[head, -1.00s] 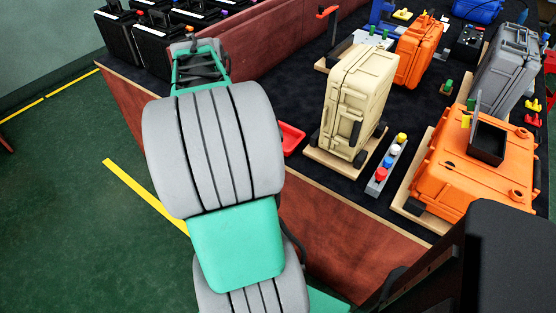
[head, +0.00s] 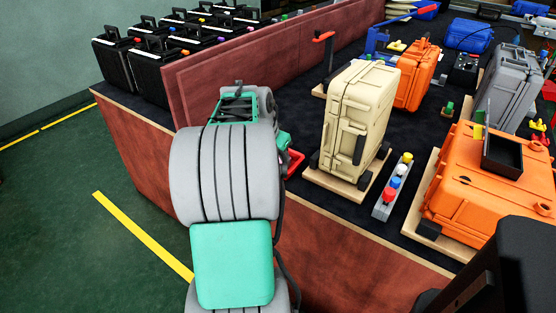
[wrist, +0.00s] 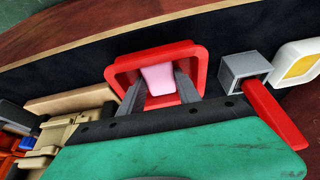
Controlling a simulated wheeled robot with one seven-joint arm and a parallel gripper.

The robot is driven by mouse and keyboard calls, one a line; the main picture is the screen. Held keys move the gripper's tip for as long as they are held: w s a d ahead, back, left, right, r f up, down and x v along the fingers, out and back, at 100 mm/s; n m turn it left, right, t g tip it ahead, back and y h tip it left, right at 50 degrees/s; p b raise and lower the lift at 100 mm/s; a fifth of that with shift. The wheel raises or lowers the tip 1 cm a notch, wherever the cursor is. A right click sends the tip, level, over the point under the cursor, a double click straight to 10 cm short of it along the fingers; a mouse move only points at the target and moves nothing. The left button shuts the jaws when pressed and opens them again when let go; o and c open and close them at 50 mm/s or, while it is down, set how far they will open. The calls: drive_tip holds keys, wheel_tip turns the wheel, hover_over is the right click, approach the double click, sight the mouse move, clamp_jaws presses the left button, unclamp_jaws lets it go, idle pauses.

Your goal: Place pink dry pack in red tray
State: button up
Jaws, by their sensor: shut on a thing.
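In the wrist view, my gripper (wrist: 158,84) is shut on the pink dry pack (wrist: 157,75), a small pale pink block between two grey fingers. The pack appears over or inside the red tray (wrist: 150,50), whose rim surrounds it in the picture. I cannot tell whether the pack touches the tray's floor. In the head view, only a right-hand part of the red tray (head: 296,163) shows beside my arm, left of the cream case. My arm hides the gripper and pack there.
A cream case (head: 358,115) stands upright on a wooden board right of the tray. A grey strip with coloured knobs (head: 383,207) and an orange case (head: 465,200) are further right. A dark red partition (head: 255,75) rises behind my arm. A red bar (wrist: 272,115) sits near the tray.

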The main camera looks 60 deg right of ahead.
drive_tip(key=shift+r, duration=0.1)
drive_tip(key=o, duration=1.3)
